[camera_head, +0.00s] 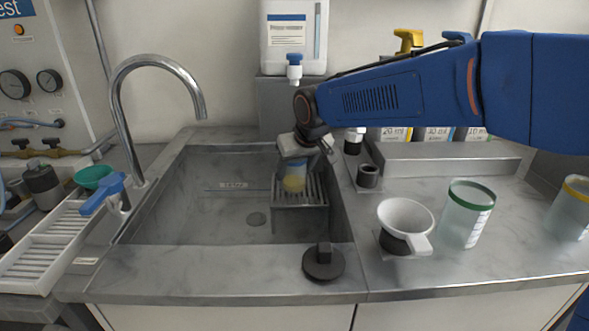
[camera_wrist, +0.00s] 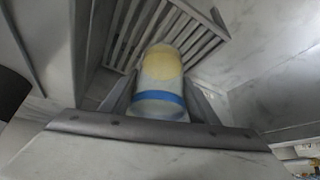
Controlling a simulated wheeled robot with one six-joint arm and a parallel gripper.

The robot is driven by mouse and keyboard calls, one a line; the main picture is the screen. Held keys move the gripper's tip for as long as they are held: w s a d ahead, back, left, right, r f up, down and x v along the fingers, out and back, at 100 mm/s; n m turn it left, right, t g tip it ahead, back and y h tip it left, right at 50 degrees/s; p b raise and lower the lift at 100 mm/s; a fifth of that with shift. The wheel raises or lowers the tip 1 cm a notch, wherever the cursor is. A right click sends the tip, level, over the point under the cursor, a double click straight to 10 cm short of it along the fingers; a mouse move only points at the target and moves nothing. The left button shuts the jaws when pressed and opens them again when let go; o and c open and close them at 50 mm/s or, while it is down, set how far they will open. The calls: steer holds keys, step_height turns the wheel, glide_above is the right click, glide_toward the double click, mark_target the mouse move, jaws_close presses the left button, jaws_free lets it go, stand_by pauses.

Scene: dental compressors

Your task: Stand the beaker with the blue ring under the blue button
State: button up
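The beaker with the blue ring (camera_head: 293,184) is over the slatted rack in the sink, with yellow at its lower end. In the wrist view the beaker (camera_wrist: 161,78) sits between my fingers, its blue ring nearest the palm. My gripper (camera_head: 294,165) appears closed on its sides from above; the wrist view shows the fingers (camera_wrist: 160,92) against it. I cannot tell whether its base touches the rack. A blue pump top (camera_head: 457,37) shows at the back right, partly hidden by my arm, beside a yellow one (camera_head: 408,40).
The slatted rack (camera_head: 300,203) stands at the sink's right side. A white canister (camera_head: 294,35) with a blue tap stands behind. On the right counter are a white funnel cup (camera_head: 405,217), a green-ringed beaker (camera_head: 466,215) and a yellow-ringed beaker (camera_head: 570,210). The tall faucet (camera_head: 120,110) is left.

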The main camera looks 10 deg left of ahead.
steer(key=o, duration=0.3)
steer(key=shift+r, duration=0.2)
steer(key=v, duration=1.2)
